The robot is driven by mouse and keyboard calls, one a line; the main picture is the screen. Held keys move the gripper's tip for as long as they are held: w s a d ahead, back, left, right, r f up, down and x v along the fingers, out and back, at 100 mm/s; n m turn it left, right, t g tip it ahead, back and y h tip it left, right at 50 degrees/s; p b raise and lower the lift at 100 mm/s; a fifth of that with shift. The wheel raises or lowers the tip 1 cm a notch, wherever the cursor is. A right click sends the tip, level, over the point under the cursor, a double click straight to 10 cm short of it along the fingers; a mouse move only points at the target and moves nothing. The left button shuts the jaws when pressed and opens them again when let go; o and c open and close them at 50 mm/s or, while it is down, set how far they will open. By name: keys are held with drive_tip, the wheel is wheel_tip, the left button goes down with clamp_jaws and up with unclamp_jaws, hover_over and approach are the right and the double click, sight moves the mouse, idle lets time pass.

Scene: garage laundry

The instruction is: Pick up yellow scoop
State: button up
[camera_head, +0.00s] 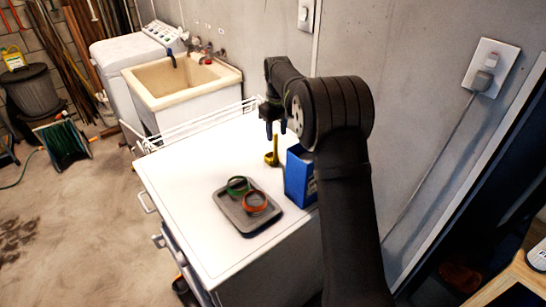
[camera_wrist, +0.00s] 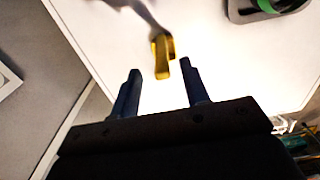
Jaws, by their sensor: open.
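The yellow scoop (camera_head: 273,154) stands on the white cabinet top near its back, left of the blue box. It also shows in the wrist view (camera_wrist: 162,56), just beyond the fingertips and between their lines. My gripper (camera_head: 276,130) is above the scoop in the head view. In the wrist view my gripper (camera_wrist: 161,72) has its two dark fingers spread apart with nothing between them. The scoop appears apart from both fingers.
A blue box (camera_head: 300,175) stands close to the right of the scoop. A grey tray (camera_head: 240,219) holds a green ring (camera_head: 237,186) and an orange ring (camera_head: 255,202). A white wire rack (camera_head: 205,122) lines the back left edge. The left part of the white top (camera_head: 185,185) is clear.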

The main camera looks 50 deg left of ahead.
sight(275, 143)
drive_tip(key=shift+s+a+f, duration=0.1)
drive_tip(key=shift+a+f, duration=0.1)
drive_tip(key=shift+f, duration=1.2)
drive_tip(key=shift+a+f, duration=0.15)
drive_tip(key=shift+f, duration=1.25)
clamp_jaws()
